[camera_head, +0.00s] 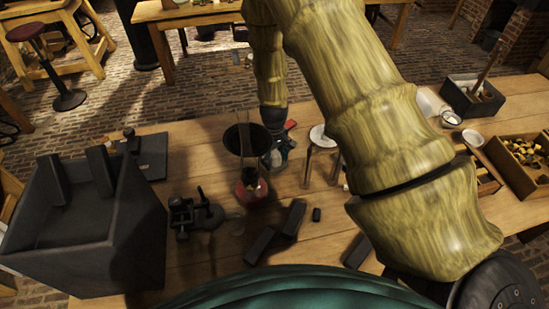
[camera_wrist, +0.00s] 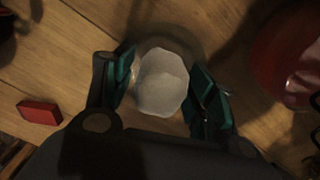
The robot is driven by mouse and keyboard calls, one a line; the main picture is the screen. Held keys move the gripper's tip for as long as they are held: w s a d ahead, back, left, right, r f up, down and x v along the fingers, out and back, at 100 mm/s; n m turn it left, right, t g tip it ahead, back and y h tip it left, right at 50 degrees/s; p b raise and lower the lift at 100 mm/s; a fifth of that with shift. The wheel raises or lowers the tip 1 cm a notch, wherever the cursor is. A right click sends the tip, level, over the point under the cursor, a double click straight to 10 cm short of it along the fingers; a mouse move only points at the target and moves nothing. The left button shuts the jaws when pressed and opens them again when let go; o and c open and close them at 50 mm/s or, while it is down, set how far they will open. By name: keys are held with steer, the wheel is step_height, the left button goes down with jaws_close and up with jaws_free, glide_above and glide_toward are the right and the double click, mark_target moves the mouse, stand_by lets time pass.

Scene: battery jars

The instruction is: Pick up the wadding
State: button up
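The wadding (camera_wrist: 162,84) is a pale, faceted white lump, seen in the wrist view between my two fingers. A faint round transparent rim shows around its upper side, and I cannot tell whether the wadding is inside it or in front of it. My gripper (camera_wrist: 160,88) is open, with one teal finger on each side of the wadding and narrow gaps showing. In the head view, my gripper (camera_head: 277,153) is low over the middle of the table, behind the lamp. I cannot make out the wadding there.
A red-based oil lamp (camera_head: 250,190) with a glass chimney stands close to my gripper. A red block (camera_wrist: 40,112) lies nearby. A stand with a pale disc (camera_head: 322,137) is to the right. A large dark box (camera_head: 135,245) occupies the table's left, and black blocks (camera_head: 294,218) lie in front.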

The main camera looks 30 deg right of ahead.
steer(key=shift+s, duration=0.1)
steer(key=c, duration=0.5)
steer(key=shift+r, duration=0.1)
